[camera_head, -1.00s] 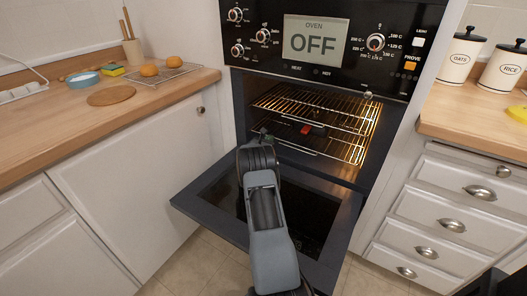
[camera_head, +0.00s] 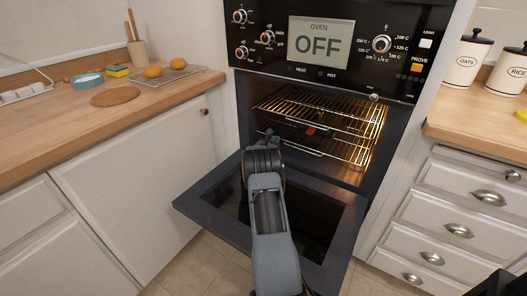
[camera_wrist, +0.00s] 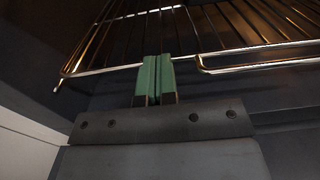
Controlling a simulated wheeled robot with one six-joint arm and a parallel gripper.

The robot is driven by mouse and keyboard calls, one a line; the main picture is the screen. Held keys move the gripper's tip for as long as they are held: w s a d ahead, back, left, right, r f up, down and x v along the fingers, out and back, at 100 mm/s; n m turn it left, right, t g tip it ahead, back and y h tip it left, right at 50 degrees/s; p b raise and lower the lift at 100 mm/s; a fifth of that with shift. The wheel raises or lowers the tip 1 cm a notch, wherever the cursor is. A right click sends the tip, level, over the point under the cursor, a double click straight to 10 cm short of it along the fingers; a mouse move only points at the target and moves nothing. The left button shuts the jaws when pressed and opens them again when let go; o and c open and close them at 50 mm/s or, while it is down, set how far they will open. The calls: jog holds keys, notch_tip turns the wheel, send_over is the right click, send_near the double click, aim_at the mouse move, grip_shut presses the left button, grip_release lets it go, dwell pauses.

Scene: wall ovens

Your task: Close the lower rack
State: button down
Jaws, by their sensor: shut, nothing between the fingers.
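The lower rack (camera_head: 349,153) is a wire shelf inside the lit oven, below the upper rack (camera_head: 330,109). Its left front part is partly hidden by my arm. My gripper (camera_head: 268,136) is at the left front of the oven opening, above the open door, at about the lower rack's height. In the wrist view my gripper (camera_wrist: 157,72) has its green fingertips shut together with nothing between them. They point at the front wire of a rack (camera_wrist: 227,50), seemingly the lower one, and overlap it in the picture. I cannot tell whether they touch.
The oven door (camera_head: 330,221) hangs open below my arm. A small red item (camera_head: 310,130) shows inside the oven. Left counter (camera_head: 160,97) and right drawers (camera_head: 455,215) flank the oven. The floor left of the door is clear.

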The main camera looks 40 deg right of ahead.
jog(key=v, duration=0.4)
jog(key=p+v, duration=0.1)
jog(key=v, duration=0.3)
jog(key=p+v, duration=0.1)
jog(key=v, duration=0.3)
jog(key=shift+w, duration=0.35)
jog(key=shift+v, duration=0.8)
jog(key=s+a+r+m+g+y+p, duration=0.2)
jog(key=s+a+r+m+p, duration=0.15)
jog(key=r, duration=0.45)
jog(key=s+a+r+m+g+y+p, duration=0.1)
jog(key=s+a+r+m+p, duration=0.3)
jog(key=r, duration=0.3)
jog(key=s+a+r+m+g+y+p, duration=0.25)
jog(key=a+r+p, duration=0.25)
jog(key=r, duration=0.3)
jog(key=s+a+r+m+t+y+p, duration=0.1)
jog(key=s+a+r+m+y+p, duration=0.2)
jog(key=a, duration=0.5)
jog(key=s+a+r+m+t+y+p, duration=0.2)
jog(key=s+a+r+m+y+p, duration=0.1)
jog(key=s+a+r+y+p, duration=0.2)
jog(key=s+a+r+m+t+y+p, duration=0.2)
jog(key=s+a+r+m+y+p, duration=0.2)
jog(key=a+r, duration=0.4)
jog(key=a, duration=0.5)
jog(key=shift+p, duration=0.4)
